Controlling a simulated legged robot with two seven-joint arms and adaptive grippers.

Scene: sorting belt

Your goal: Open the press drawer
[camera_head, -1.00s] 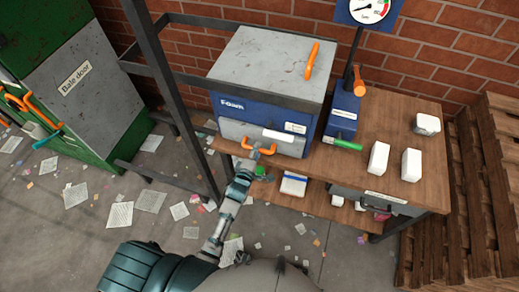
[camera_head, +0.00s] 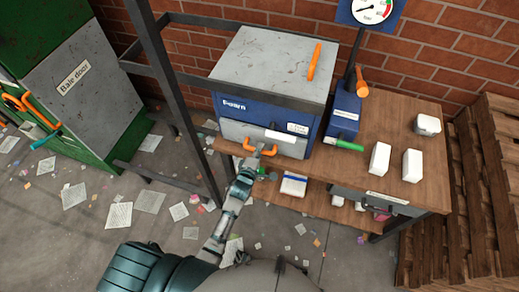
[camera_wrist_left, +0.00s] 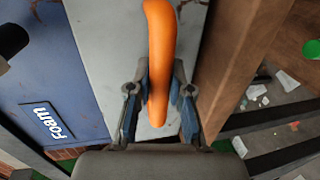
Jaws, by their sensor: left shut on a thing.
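The press is a blue box labelled "Foam" (camera_head: 232,104) with a grey metal top, standing on the wooden bench. Its drawer has a grey front (camera_head: 236,131) low on the box, which looks closed or nearly so. An orange U-shaped handle (camera_head: 273,151) sits on that front. My left gripper (camera_head: 254,156) is at the handle. In the left wrist view the fingers of the left gripper (camera_wrist_left: 158,103) are on both sides of the orange handle (camera_wrist_left: 160,45) and shut on it. The grey drawer front (camera_wrist_left: 112,45) lies behind it. My right gripper is not in view.
A dark upright post (camera_head: 178,100) stands just left of the press. A lower shelf (camera_head: 320,203) lies beneath. Paper scraps litter the floor.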

